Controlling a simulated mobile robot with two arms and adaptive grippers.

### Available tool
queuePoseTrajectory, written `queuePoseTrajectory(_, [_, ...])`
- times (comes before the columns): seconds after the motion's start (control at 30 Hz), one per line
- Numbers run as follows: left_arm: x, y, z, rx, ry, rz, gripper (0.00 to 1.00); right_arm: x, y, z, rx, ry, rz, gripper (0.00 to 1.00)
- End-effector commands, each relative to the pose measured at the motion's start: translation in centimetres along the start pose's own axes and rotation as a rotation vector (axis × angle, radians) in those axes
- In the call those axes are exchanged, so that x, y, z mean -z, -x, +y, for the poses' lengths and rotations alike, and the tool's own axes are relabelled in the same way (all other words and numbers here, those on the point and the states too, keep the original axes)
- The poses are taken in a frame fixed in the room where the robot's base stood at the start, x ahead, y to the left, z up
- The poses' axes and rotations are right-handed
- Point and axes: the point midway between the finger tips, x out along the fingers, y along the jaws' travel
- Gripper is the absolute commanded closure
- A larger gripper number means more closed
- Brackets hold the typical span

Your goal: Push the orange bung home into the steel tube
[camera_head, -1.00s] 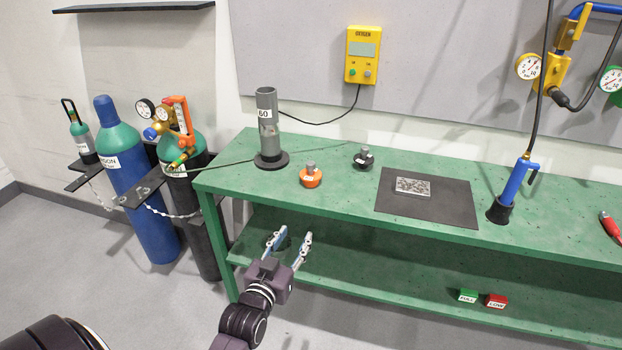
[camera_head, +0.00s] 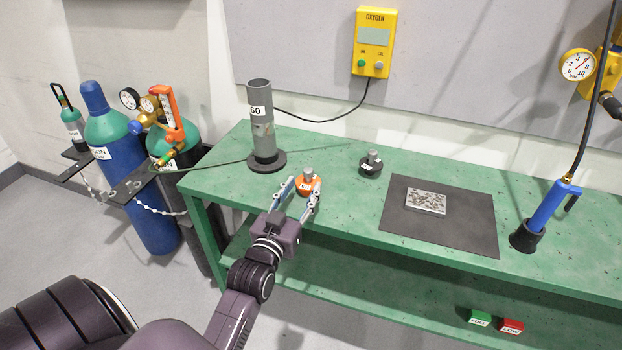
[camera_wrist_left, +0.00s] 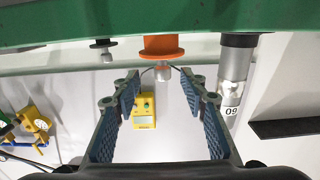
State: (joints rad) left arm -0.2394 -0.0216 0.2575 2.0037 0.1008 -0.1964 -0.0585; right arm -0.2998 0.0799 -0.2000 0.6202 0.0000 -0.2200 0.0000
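The orange bung (camera_head: 307,184), with a grey knob on top, stands on the green bench near its front left edge. The grey steel tube (camera_head: 261,120) stands upright in a dark round base behind and left of the bung, marked 60. My left gripper (camera_head: 303,188) is open, with its fingers at the bung's two sides in the head view. In the left wrist view, which is upside down, the open gripper (camera_wrist_left: 158,80) shows nothing between its pads; the bung (camera_wrist_left: 161,48) and tube (camera_wrist_left: 237,60) lie beyond the fingertips. My right gripper is not in view.
A dark bung (camera_head: 370,164) stands right of the orange one. A dark mat (camera_head: 430,232) with a speckled plate (camera_head: 426,201) lies further right, then a blue torch-like tool (camera_head: 545,215) in a black holder. Gas cylinders (camera_head: 115,140) stand left of the bench (camera_head: 335,145).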

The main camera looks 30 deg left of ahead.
Motion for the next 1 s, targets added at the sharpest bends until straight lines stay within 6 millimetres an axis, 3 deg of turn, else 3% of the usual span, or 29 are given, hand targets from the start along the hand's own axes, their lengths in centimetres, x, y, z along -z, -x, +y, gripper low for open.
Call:
queuePoseTrajectory(0.5, [-0.3,-6.0,-0.4,0.0,-0.001,0.0,0.6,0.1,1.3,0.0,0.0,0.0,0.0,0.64])
queuePoseTrajectory(0.8, [-0.3,-6.4,-0.4,0.0,-0.001,0.0,0.6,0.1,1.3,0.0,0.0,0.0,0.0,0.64])
queuePoseTrajectory(1.0, [-0.3,-6.3,-0.4,0.0,0.0,0.0,0.82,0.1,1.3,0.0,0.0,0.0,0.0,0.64])
